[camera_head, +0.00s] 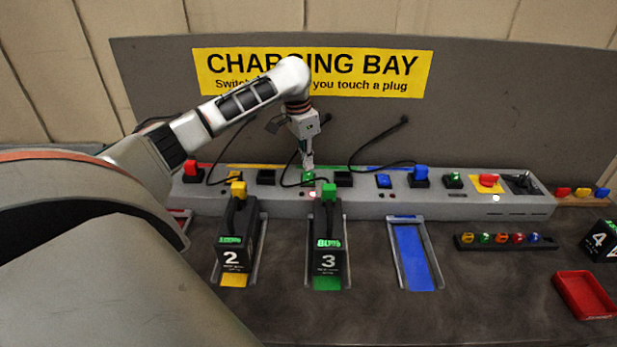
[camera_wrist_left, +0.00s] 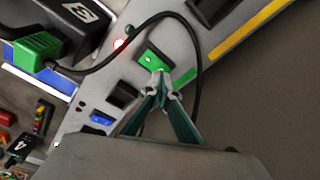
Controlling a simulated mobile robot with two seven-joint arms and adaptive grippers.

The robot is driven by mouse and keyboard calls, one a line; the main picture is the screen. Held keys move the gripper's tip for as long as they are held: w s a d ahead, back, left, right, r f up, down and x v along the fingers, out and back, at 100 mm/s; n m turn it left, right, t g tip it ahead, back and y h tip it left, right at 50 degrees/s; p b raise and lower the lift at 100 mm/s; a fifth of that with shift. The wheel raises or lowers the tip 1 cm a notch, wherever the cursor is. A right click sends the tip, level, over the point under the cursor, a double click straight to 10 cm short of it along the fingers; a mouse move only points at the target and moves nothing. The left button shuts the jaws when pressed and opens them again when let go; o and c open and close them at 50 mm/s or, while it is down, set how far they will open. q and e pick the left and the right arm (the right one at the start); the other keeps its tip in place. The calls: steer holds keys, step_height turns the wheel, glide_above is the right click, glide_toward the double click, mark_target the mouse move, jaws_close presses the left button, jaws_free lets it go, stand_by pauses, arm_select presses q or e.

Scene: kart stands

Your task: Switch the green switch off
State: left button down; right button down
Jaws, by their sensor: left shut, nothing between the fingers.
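The green switch (camera_head: 308,177) sits on top of the long grey power strip (camera_head: 280,206), in front of my left gripper (camera_head: 307,162). In the left wrist view the green switch (camera_wrist_left: 153,58) is a green rocker in a dark frame. My left gripper (camera_wrist_left: 162,88) is shut and empty, its fingertips at the near edge of the switch; I cannot tell whether they touch it. A lit red lamp (camera_wrist_left: 118,44) shows beside the switch. My right gripper is not in view.
A black cable (camera_wrist_left: 196,60) loops close around the gripper. The green plug (camera_head: 329,192) is on battery 3 (camera_head: 328,255), in front of the strip. Battery 2 (camera_head: 233,252) stands left. A blue switch (camera_head: 383,181) lies to the right. The blue slot (camera_head: 413,257) is empty.

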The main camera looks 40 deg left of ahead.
mark_target(308, 174)
arm_select(q)
steer(key=shift+f, duration=1)
stand_by(0.5)
steer(key=shift+r, duration=3.55)
steer(key=shift+f, duration=0.1)
